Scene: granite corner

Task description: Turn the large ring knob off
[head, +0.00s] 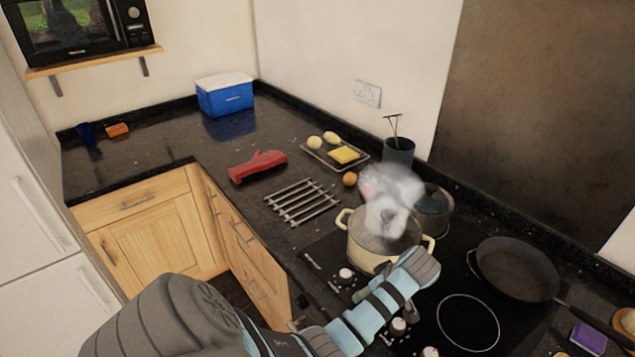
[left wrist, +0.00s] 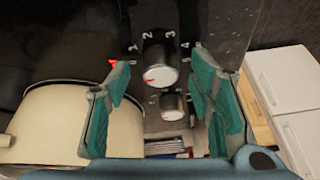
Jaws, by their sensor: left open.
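Several hob control knobs run along the front of the black hob. In the left wrist view the nearer silver knob (left wrist: 160,66) has a red pointer mark, with numbers around it and a red light glowing to its left. A second knob (left wrist: 173,107) lies beyond it. My left gripper (left wrist: 158,84) is open, its teal fingers on either side of the nearer knob; contact is not visible. I cannot tell which knob is labelled large ring. My right gripper is out of view.
A steaming cream pot (head: 365,247) stands close beside my left wrist, and also shows in the left wrist view (left wrist: 50,120). A black frying pan (head: 515,268) is at right, near an empty ring (head: 468,322). A metal rack (head: 300,202) and red mitt (head: 258,166) lie on the counter.

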